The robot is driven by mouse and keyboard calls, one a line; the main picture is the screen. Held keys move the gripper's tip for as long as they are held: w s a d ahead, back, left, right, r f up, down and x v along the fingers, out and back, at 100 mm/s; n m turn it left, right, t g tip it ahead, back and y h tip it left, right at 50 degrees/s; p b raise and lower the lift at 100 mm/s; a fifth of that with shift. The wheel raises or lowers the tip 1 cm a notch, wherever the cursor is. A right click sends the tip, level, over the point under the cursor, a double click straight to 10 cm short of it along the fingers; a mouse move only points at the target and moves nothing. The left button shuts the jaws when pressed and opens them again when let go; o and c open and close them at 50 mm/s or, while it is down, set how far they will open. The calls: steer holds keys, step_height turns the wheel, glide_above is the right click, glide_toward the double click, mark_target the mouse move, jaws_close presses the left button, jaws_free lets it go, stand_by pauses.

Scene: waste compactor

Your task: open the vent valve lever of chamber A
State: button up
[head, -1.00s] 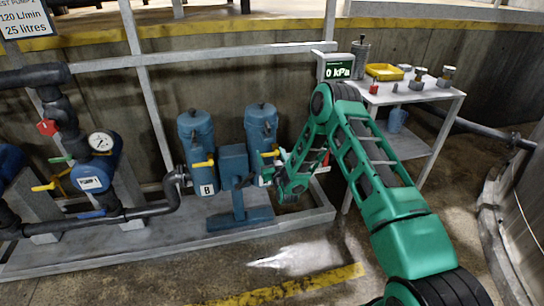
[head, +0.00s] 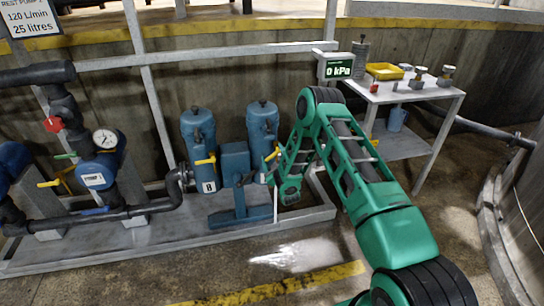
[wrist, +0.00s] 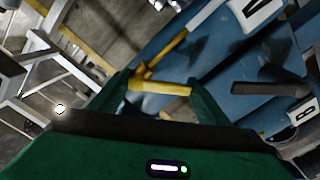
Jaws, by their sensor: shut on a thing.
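Two blue upright chambers stand side by side on the skid in the head view. The left one (head: 198,133) carries a B label (head: 209,187). The right one (head: 262,124) has a yellow lever (head: 273,154) low on its front, and my gripper and wrist partly cover it. In the wrist view a white label, cut by the top edge and apparently an A (wrist: 258,10), is on the nearer chamber. My gripper (wrist: 160,84) is shut on that yellow lever (wrist: 168,52), whose bar crosses between the fingers. The fingertips are hard to make out in the head view.
A blue two-way block (head: 235,165) with a dark handle stands between the chambers. Chamber B has its own yellow lever (head: 204,161). A gauge display (head: 339,70) reads 0 kPa. A grey table (head: 400,92) stands to the right. The front floor is clear.

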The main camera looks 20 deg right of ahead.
steer(key=n, duration=0.3)
steer(key=f+n, duration=0.1)
steer(key=shift+d+n, duration=0.3)
steer(key=shift+d, duration=0.1)
steer(key=shift+d+f+n, duration=0.1)
steer(key=shift+d+n, duration=0.1)
steer(key=shift+n, duration=0.75)
steer(key=shift+d+r+n, duration=0.1)
steer(key=shift+d+n, duration=0.1)
steer(key=shift+n, duration=0.8)
steer(key=shift+d+f+n, duration=0.1)
steer(key=shift+d+n, duration=0.1)
steer(key=shift+n, duration=0.75)
steer(key=o, duration=1.5)
steer(key=shift+c, duration=0.2)
steer(key=shift+o, duration=0.3)
steer(key=shift+d, duration=0.1)
steer(key=shift+s+f, duration=0.1)
